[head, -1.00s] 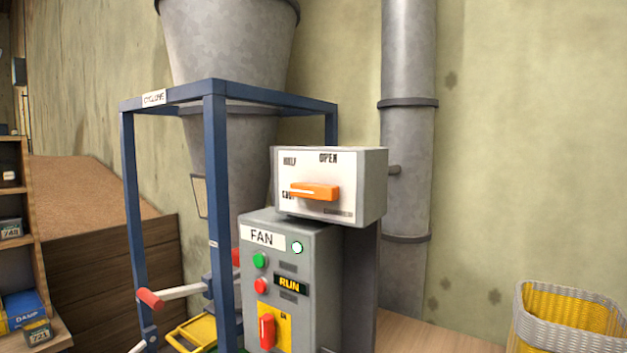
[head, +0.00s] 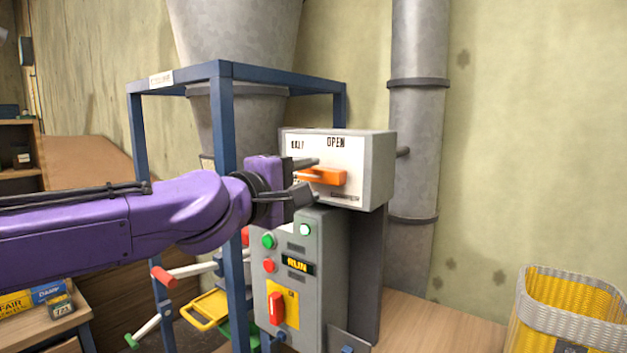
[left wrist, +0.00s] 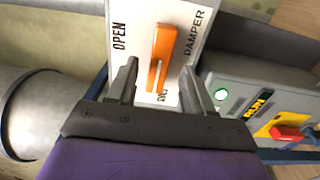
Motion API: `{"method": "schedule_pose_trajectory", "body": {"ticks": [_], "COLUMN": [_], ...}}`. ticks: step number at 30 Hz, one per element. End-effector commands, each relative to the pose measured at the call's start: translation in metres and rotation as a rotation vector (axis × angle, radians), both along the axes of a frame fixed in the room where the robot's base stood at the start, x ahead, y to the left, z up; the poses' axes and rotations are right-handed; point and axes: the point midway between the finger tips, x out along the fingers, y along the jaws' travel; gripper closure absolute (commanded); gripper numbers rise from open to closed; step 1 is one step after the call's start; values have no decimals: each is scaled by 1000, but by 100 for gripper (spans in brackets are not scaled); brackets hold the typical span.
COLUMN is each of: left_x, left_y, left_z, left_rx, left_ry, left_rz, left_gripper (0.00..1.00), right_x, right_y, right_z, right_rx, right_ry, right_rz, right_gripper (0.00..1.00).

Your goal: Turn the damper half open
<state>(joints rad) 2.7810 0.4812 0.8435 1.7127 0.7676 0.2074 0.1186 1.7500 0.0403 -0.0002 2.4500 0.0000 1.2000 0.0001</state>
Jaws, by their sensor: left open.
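The damper box (head: 378,170) is grey with a white face, on top of the fan panel. Its orange handle (head: 330,177) lies about level, with its white-lined end to the left, by the lower-left label. In the left wrist view the handle (left wrist: 163,45) stands upright in the picture, next to the words OPEN and DAMPER. My left gripper (head: 308,178) is open at the handle's left end and hides part of the face. In the left wrist view its fingers (left wrist: 158,74) are on either side of the handle's lower end, with gaps showing. My right gripper is out of view.
The grey fan panel (head: 334,255) with buttons, a lit RUN sign and a red switch is just below the gripper. A blue frame post (head: 228,120) stands close behind my left arm. A yellow basket (head: 570,310) stands at the right.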

Motion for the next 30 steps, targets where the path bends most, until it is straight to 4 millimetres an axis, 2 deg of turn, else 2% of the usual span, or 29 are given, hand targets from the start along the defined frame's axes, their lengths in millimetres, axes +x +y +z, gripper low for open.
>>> {"method": "schedule_pose_trajectory", "body": {"ticks": [3,6,14,19,30], "left_x": [15,20,22,22,22], "left_y": [-10,-15,-16,-16,-15], "left_z": [1,1,0,0,0], "left_rx": [2,1,1,1,37], "left_ry": [1,1,0,0,-26], "left_rz": [0,0,0,0,1], "left_gripper": [49,49,49,100,100], "right_x": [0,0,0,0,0], "right_y": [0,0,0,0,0], "right_z": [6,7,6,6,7], "right_rx": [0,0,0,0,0], "right_ry": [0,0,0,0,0], "right_rz": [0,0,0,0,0], "right_gripper": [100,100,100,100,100]}}
